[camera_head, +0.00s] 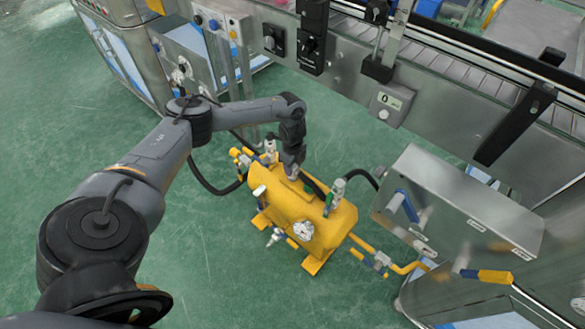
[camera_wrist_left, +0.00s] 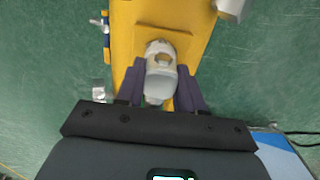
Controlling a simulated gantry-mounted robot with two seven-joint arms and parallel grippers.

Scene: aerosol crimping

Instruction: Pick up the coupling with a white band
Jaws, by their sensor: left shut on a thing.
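A pale, whitish coupling (camera_wrist_left: 160,72) with a rounded grey end shows in the left wrist view, in front of the yellow tank. My left gripper (camera_wrist_left: 160,90) has its two dark fingers on either side of it and is shut on it. Whether its band is white is hard to tell from the overall pale colour. In the head view my left gripper (camera_head: 292,172) points down at the top of the yellow tank (camera_head: 275,200), and the coupling is largely hidden by it. My right gripper is not in view.
The tank carries a round gauge (camera_head: 303,230), a green-and-white fitting (camera_head: 338,187) and black hoses. A metal box (camera_head: 465,205) stands to its right. A conveyor frame (camera_head: 345,75) with a small display (camera_head: 389,101) runs behind. Green floor (camera_head: 225,270) is clear at front left.

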